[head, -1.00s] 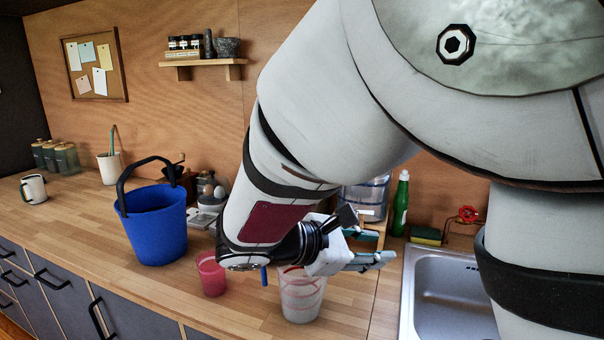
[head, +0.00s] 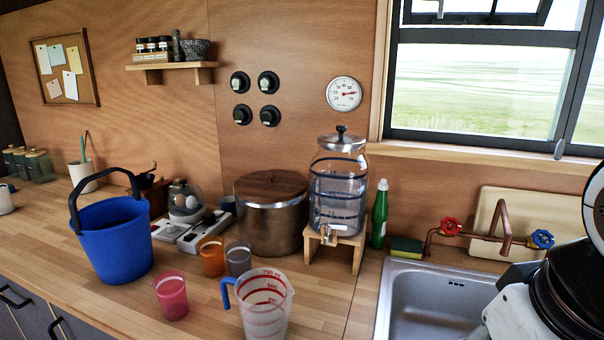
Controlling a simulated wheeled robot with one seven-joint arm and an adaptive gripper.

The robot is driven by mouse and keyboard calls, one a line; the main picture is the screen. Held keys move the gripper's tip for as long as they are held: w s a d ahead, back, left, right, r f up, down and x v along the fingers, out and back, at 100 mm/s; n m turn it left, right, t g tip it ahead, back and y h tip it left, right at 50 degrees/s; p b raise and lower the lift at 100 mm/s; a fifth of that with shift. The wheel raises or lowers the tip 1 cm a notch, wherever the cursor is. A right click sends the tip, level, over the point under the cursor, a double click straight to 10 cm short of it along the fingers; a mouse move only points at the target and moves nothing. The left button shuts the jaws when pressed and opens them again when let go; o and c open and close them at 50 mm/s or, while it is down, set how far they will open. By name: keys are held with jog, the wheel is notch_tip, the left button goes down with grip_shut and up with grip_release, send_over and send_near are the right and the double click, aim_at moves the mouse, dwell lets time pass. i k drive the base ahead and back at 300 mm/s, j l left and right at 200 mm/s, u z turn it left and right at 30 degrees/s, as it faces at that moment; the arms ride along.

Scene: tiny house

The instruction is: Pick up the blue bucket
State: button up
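The blue bucket (head: 115,245) stands upright on the wooden counter at the left in the head view. Its dark handle (head: 73,200) is raised and leans to the left over the rim. Part of my arm's end, white and black, shows at the lower right edge by the sink, far to the right of the bucket. My gripper's fingertips are out of the frame. Nothing touches the bucket that I can see.
A pink cup (head: 171,296), a measuring jug (head: 264,310), an orange cup (head: 211,258) and a grey cup (head: 238,260) stand right of the bucket. Behind are a large pot (head: 270,222) and a water dispenser (head: 338,190). The sink (head: 432,300) is at right.

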aim_at(115, 234)
jog(key=u, duration=1.25)
jog(key=i+j, duration=0.6)
jog(key=j, duration=0.15)
jog(key=i+j, duration=1.2)
jog(key=j, duration=0.25)
jog(key=i+j+z, duration=0.35)
jog(key=j+z, duration=0.35)
jog(key=i+j+z, duration=0.2)
jog(key=j+z, duration=0.15)
